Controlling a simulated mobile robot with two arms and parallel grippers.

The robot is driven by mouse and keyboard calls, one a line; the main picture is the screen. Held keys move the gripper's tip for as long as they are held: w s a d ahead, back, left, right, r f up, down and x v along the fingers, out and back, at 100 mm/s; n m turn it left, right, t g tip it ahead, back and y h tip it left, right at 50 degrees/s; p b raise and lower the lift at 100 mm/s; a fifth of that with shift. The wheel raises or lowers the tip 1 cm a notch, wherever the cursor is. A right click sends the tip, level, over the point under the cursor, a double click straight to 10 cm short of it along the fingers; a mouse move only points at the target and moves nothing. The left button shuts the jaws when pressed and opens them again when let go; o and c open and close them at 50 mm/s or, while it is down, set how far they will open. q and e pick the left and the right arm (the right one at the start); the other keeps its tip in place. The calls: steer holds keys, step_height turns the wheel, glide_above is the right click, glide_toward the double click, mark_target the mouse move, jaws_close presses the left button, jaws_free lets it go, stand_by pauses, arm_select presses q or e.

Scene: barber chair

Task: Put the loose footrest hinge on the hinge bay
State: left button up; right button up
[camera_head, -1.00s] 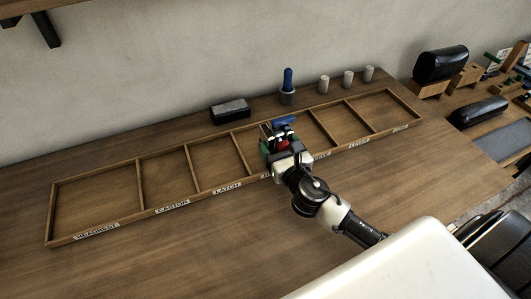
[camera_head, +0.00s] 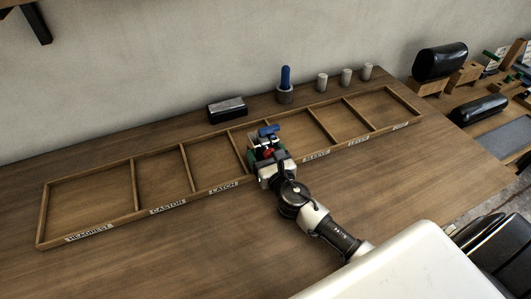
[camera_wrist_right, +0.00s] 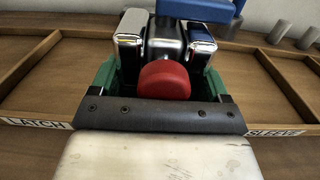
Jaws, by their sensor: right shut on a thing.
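My right gripper (camera_head: 268,145) is shut on the loose hinge (camera_head: 269,132), a metal piece with a blue part at its far end and a red round knob. In the right wrist view the hinge (camera_wrist_right: 165,80) sits between bright metal blocks, with green sides around it. The gripper holds it over the tray bay (camera_head: 247,136) between the latch and sleeve bays. My arm hides that bay's label and much of its floor. I cannot tell whether the hinge touches the floor. My left gripper is not in view.
The long wooden tray (camera_head: 137,187) has several labelled bays with low dividers, and the visible ones look empty. The front table is clear.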

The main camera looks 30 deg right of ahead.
steer(key=o, duration=1.4)
steer(key=shift+f, duration=0.1)
steer(key=shift+r, duration=0.25)
steer(key=s, duration=0.3)
steer(key=s+b, duration=0.1)
steer(key=s, duration=0.6)
steer(key=shift+s+a+f, duration=0.2)
steer(key=shift+s+a, duration=0.1)
steer(key=shift+s+r+b, duration=0.15)
steer(key=shift+s+b, duration=0.2)
steer(key=shift+s, duration=0.35)
